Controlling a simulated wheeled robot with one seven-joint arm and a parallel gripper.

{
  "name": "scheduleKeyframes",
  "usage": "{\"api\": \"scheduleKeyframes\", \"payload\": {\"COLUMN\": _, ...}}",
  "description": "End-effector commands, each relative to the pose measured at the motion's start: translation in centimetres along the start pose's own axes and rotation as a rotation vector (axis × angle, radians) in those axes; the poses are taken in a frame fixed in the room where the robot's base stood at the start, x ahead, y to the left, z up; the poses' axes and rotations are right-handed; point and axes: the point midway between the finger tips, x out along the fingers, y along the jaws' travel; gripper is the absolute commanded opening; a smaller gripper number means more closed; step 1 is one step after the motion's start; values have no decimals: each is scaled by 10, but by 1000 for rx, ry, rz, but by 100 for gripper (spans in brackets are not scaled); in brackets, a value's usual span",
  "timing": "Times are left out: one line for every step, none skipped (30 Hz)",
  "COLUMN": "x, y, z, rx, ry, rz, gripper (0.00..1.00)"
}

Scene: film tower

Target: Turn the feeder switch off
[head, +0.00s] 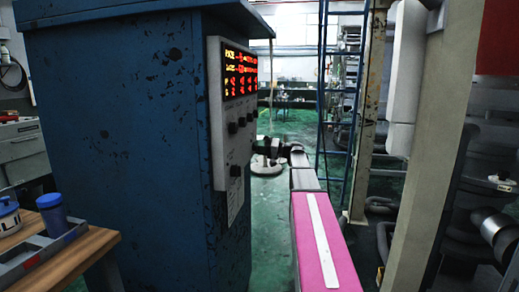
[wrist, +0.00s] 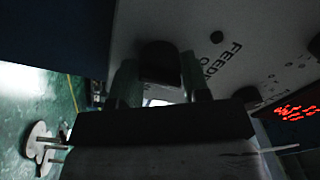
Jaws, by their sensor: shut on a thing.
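The feeder switch is a dark knob (wrist: 158,62) on a pale panel face in the wrist view, beside printed lettering that reads "FEED" before it is cut off. My gripper (wrist: 160,82) has one finger on each side of this knob and is shut on it. In the head view my gripper (head: 262,149) reaches the right edge of the control panel (head: 218,120) on the blue cabinet (head: 115,130). The knob itself cannot be made out there. The way the switch points is too dark to tell.
Other black knobs (head: 233,127) sit on the panel below a lit red and yellow display (head: 239,73). A wooden table (head: 88,245) with a blue cup (head: 52,214) stands at lower left. A blue ladder (head: 340,90) and a pale post (head: 435,130) stand to the right.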

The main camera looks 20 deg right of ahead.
Motion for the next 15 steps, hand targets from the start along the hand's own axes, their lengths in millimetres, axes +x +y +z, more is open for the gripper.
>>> {"api": "scheduleKeyframes", "payload": {"x": -1, "y": 1, "z": 3, "rx": -9, "ry": -7, "rz": 3, "gripper": 19}}
{"api": "scheduleKeyframes", "payload": {"x": -1, "y": 1, "z": 3, "rx": -14, "ry": -7, "rz": 3, "gripper": 19}}
{"api": "scheduleKeyframes", "payload": {"x": -1, "y": 1, "z": 3, "rx": -20, "ry": -7, "rz": 2, "gripper": 19}}
{"api": "scheduleKeyframes", "payload": {"x": -1, "y": 1, "z": 3, "rx": -24, "ry": -7, "rz": 2, "gripper": 19}}
{"api": "scheduleKeyframes", "payload": {"x": -1, "y": 1, "z": 3, "rx": -27, "ry": -8, "rz": 2, "gripper": 19}}
{"api": "scheduleKeyframes", "payload": {"x": -1, "y": 1, "z": 3, "rx": -30, "ry": -8, "rz": 2, "gripper": 19}}
{"api": "scheduleKeyframes", "payload": {"x": -1, "y": 1, "z": 3, "rx": -31, "ry": -8, "rz": 2, "gripper": 19}}
{"api": "scheduleKeyframes", "payload": {"x": -1, "y": 1, "z": 3, "rx": -32, "ry": -8, "rz": 3, "gripper": 19}}
{"api": "scheduleKeyframes", "payload": {"x": -1, "y": 1, "z": 3, "rx": -33, "ry": -8, "rz": 3, "gripper": 19}}
{"api": "scheduleKeyframes", "payload": {"x": -1, "y": 1, "z": 3, "rx": -33, "ry": -8, "rz": 3, "gripper": 19}}
{"api": "scheduleKeyframes", "payload": {"x": -1, "y": 1, "z": 3, "rx": -33, "ry": -8, "rz": 3, "gripper": 19}}
{"api": "scheduleKeyframes", "payload": {"x": -1, "y": 1, "z": 3, "rx": -33, "ry": -8, "rz": 3, "gripper": 19}}
{"api": "scheduleKeyframes", "payload": {"x": -1, "y": 1, "z": 3, "rx": -32, "ry": -8, "rz": 3, "gripper": 19}}
{"api": "scheduleKeyframes", "payload": {"x": -1, "y": 1, "z": 3, "rx": -32, "ry": -8, "rz": 3, "gripper": 19}}
{"api": "scheduleKeyframes", "payload": {"x": -1, "y": 1, "z": 3, "rx": -32, "ry": -8, "rz": 3, "gripper": 19}}
